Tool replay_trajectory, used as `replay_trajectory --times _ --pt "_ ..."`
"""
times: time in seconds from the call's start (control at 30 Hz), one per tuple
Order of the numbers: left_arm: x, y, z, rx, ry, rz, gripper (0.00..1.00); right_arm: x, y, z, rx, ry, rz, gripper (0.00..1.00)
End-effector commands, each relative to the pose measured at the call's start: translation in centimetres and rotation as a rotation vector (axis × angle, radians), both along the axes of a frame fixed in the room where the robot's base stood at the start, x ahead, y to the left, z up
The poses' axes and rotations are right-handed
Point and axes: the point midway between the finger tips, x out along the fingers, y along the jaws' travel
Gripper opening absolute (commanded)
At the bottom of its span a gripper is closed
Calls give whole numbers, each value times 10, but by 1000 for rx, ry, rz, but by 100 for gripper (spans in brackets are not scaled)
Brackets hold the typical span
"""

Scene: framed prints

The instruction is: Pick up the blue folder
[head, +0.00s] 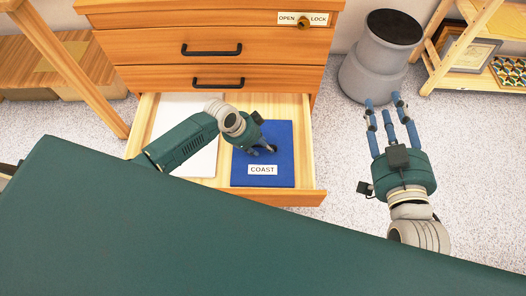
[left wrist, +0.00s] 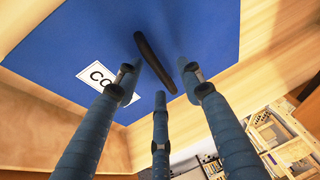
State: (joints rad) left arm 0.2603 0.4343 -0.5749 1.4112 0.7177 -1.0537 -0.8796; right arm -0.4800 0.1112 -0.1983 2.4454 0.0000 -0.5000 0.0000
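The blue folder (head: 279,172), with a white label reading COAST (head: 262,170), lies flat in the right part of an open drawer. My left gripper (head: 264,148) is over the folder's upper middle and partly hides it. In the left wrist view the folder (left wrist: 100,25) fills the top, with a dark curved handle-like bar (left wrist: 153,62) on it. The left fingers (left wrist: 158,85) are spread around the bar's near end, with nothing visibly gripped; contact cannot be told. My right gripper (head: 386,106) is open and empty over the floor at the right.
The open drawer (head: 311,198) belongs to a wooden cabinet (head: 210,20) with an OPEN/LOCK sign (head: 302,18). White sheets (head: 192,165) lie in its left part. A grey bin (head: 380,60) and a wooden shelf (head: 470,40) stand right. Clear floor lies right of the drawer.

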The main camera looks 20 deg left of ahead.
Motion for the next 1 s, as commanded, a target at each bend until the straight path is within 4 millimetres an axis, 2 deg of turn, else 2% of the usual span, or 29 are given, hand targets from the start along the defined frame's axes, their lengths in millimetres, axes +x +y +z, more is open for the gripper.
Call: replay_trajectory --times 0.3,0.5,1.0 --pt "0 -1 -1 0 0 0 38 1 1 5 6 -21 1 37" --pt "0 0 -2 0 0 0 0 1 1 5 5 -20 1 37" --pt "1 -1 0 -2 -2 0 0 1 1 5 5 -19 1 37"
